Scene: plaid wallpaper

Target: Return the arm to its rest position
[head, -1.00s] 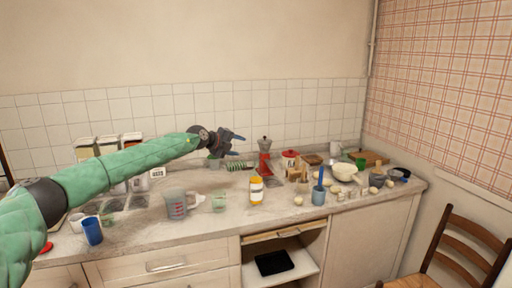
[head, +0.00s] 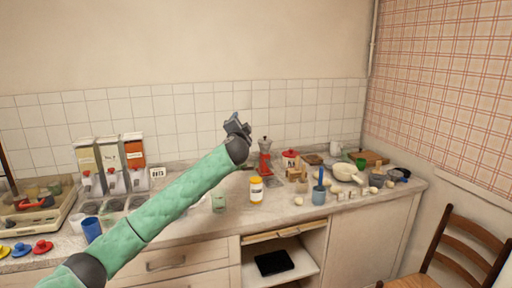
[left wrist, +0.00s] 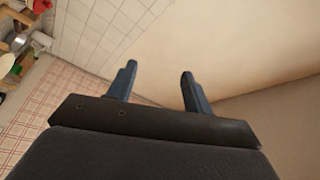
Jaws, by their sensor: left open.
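My left arm, in a green quilted sleeve, reaches up from the lower left across the counter in the head view. That view looks toward the tiles and bare walls, tilted. My right gripper is not in view.
The counter (head: 290,215) holds a yellow-labelled jar (head: 256,190), a blue cup (head: 92,230), three dispensers (head: 110,165), a blue pot (head: 319,196) and a white bowl (head: 344,172). A wooden chair (head: 465,250) stands at right. A niche below the counter is open.

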